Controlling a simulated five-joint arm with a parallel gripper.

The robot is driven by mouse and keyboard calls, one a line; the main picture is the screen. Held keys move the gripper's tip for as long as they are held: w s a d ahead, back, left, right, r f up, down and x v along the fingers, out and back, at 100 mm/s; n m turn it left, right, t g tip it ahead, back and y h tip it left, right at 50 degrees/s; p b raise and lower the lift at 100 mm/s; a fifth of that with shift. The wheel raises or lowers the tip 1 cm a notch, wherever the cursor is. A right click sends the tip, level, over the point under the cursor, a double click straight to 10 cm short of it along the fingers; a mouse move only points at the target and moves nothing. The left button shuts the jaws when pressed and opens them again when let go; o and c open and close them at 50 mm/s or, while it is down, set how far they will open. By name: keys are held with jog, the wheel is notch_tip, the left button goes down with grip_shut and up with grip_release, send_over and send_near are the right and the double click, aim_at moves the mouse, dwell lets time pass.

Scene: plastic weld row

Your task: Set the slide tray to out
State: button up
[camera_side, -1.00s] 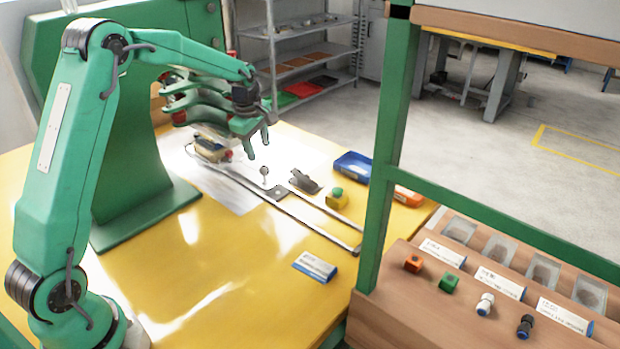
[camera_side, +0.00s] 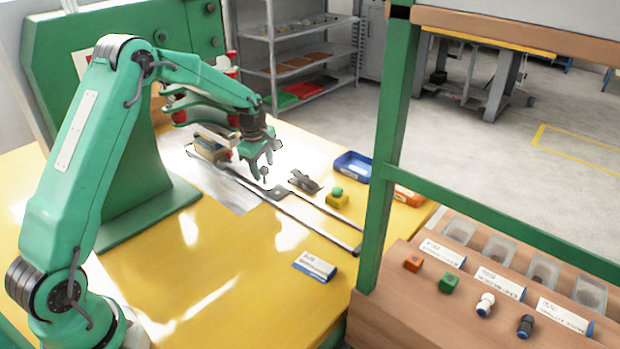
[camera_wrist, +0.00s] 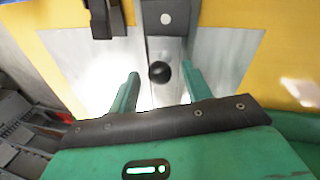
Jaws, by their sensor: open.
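The slide tray's small dark plate (camera_side: 279,193) sits on two long parallel rails (camera_side: 315,227) on the table. An upright pin with a round knob (camera_side: 264,171) stands at the plate's end. My gripper (camera_side: 261,174) points down at the knob, its fingers open. In the wrist view the dark round knob (camera_wrist: 159,72) lies between the two green fingertips (camera_wrist: 160,80), with gaps on both sides. The plate (camera_wrist: 165,18), with a pale round spot, shows beyond it. I cannot tell whether a finger touches the knob from the side.
A grey clamp-like part (camera_side: 305,181) and a yellow block with a green button (camera_side: 337,198) stand beside the rails. A blue bin (camera_side: 353,166) is behind them. A green post (camera_side: 390,150) rises at the right. The yellow table in front is mostly clear.

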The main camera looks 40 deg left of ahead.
jog(key=shift+w+f, duration=0.1)
jog(key=shift+f, duration=0.1)
grip_shut()
jog(key=shift+d, duration=0.1)
jog(key=shift+h, duration=0.6)
jog(key=d, duration=3)
jog(key=shift+d, duration=0.25)
grip_release()
jog(key=shift+a, duration=0.1)
